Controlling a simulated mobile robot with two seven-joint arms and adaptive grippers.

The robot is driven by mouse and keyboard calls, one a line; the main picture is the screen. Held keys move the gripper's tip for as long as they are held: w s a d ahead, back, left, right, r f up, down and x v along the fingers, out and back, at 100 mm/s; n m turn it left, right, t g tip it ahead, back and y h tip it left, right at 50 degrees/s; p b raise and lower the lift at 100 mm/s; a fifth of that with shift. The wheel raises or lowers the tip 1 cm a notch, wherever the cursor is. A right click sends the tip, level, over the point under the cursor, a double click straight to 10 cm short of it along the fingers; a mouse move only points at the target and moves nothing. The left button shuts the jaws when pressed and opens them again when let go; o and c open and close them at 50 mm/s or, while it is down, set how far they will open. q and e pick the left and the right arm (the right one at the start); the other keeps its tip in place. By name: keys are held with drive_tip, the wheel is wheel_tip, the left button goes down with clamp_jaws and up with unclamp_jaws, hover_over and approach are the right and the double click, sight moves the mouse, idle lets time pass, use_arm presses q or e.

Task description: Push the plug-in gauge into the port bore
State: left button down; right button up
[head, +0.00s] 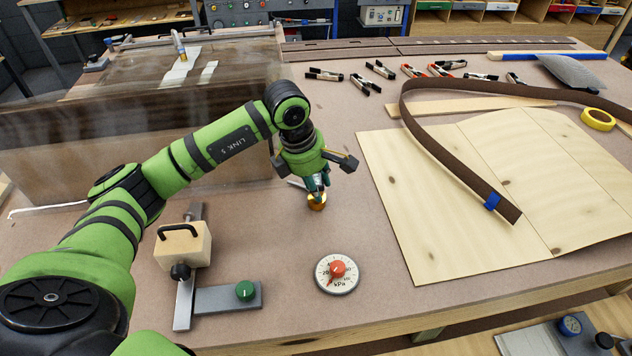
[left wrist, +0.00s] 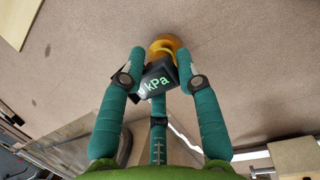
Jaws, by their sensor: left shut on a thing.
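My left gripper (head: 317,190) points down over the table, right of the film-covered block. In the left wrist view its green fingers (left wrist: 158,75) are shut around a small black gauge (left wrist: 157,84) with green "kPa" lettering. A round brass-coloured piece (head: 316,203) shows just below the fingertips, and also beyond the gauge in the left wrist view (left wrist: 166,50). It looks like the port, but the gauge and fingers cover its opening. I cannot tell whether the gauge is in the bore or only above it. My right gripper is not in view.
A kPa dial with a red knob (head: 338,272) lies in front. A metal bracket with a wooden block (head: 183,247) stands left. Several clamps (head: 380,70) lie behind. A veneer sheet (head: 400,210) and brown strip (head: 465,165) lie right. Table around the brass piece is clear.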

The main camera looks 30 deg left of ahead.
use_arm(q)
drive_tip(key=shift+f+b, duration=0.4)
drive_tip(key=shift+f, duration=0.05)
drive_tip(key=c, duration=0.8)
unclamp_jaws()
drive_tip(key=v, duration=1.2)
drive_tip(key=shift+r, duration=0.15)
